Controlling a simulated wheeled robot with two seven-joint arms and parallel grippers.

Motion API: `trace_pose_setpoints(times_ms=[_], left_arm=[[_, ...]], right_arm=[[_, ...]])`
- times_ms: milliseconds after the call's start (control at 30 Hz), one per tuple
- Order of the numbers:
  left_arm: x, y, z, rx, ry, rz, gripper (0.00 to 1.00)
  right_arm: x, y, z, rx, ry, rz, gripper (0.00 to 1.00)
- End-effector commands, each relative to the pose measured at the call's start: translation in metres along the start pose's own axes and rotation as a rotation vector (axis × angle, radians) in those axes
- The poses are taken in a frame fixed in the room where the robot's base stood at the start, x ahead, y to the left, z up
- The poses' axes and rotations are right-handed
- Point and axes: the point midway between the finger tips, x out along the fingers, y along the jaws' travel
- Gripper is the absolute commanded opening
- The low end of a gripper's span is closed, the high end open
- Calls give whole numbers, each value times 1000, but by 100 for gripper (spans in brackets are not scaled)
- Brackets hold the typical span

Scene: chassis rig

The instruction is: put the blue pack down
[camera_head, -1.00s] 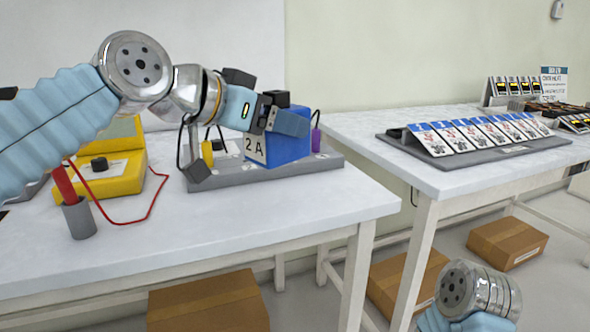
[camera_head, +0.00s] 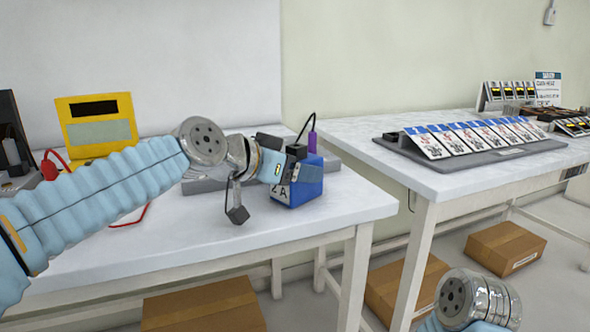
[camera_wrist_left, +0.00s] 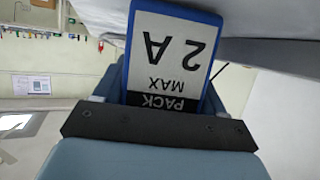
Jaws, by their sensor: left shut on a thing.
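The blue pack (camera_head: 308,187) is a box with a white label marked 2A. It is at the right part of the left table, in front of the grey rack (camera_head: 205,186). My left gripper (camera_head: 294,160) is shut on the blue pack from its upper left side. The pack's underside is low over the white tabletop (camera_head: 230,245); I cannot tell if it touches. In the left wrist view the pack's label (camera_wrist_left: 172,58) shows upside down, beyond the dark gripper bar (camera_wrist_left: 155,128). My right gripper is not in view; only part of that arm shows.
A yellow meter (camera_head: 97,125) stands at the left, partly hidden by my arm. A purple probe (camera_head: 312,141) stands upright behind the pack. The tabletop in front of the pack is clear. The right table (camera_head: 445,180) holds a grey tray of several blue-topped cards (camera_head: 470,138).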

Motion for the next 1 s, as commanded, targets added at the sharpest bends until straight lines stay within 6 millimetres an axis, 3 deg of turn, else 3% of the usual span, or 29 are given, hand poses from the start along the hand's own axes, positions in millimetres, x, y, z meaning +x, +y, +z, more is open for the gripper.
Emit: trace_pose_setpoints(times_ms=[167,200,367,733,1000], left_arm=[[1,0,2,1,3,0,22],[1,0,3,1,0,1,74],[1,0,2,1,0,1,96],[-4,0,-1,0,1,-1,96],[-62,-1,0,2,2,-3,96]], right_arm=[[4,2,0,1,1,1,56],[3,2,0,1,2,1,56],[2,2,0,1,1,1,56],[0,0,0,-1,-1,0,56],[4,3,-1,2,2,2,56]])
